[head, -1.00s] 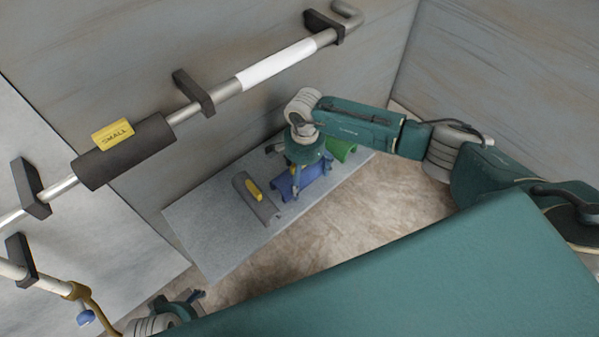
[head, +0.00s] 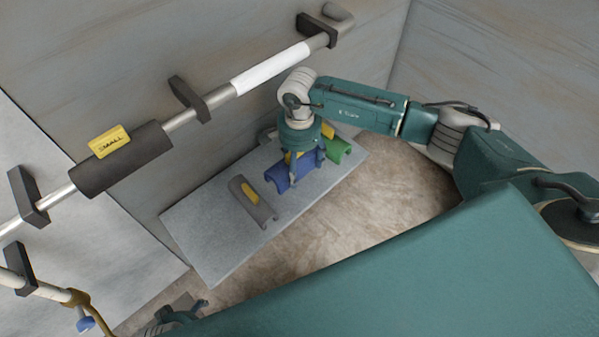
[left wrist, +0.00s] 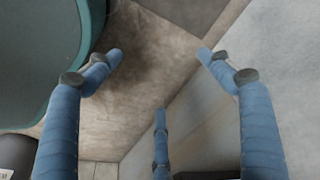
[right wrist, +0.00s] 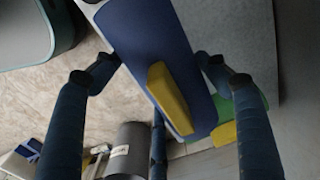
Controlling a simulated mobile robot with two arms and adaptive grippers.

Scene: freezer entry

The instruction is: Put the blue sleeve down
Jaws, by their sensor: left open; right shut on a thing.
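The blue sleeve (head: 282,180), a curved half-shell with a yellow tab, is at the grey shelf between a grey sleeve and a green sleeve. My right gripper (head: 303,162) is over it from above, shut on it. In the right wrist view the blue sleeve (right wrist: 145,30) lies between the two fingers (right wrist: 158,62). I cannot tell whether its underside touches the shelf. My left gripper (left wrist: 159,57) is open and empty; only part of it shows at the bottom left of the head view.
The grey shelf (head: 215,235) is bare at its near left end. The grey sleeve (head: 262,212) with a yellow tab and the green sleeve (head: 338,153) flank the blue one. A wall pipe (head: 60,193) carries a dark sleeve (head: 125,160) labelled SMALL and a white band (head: 270,68).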

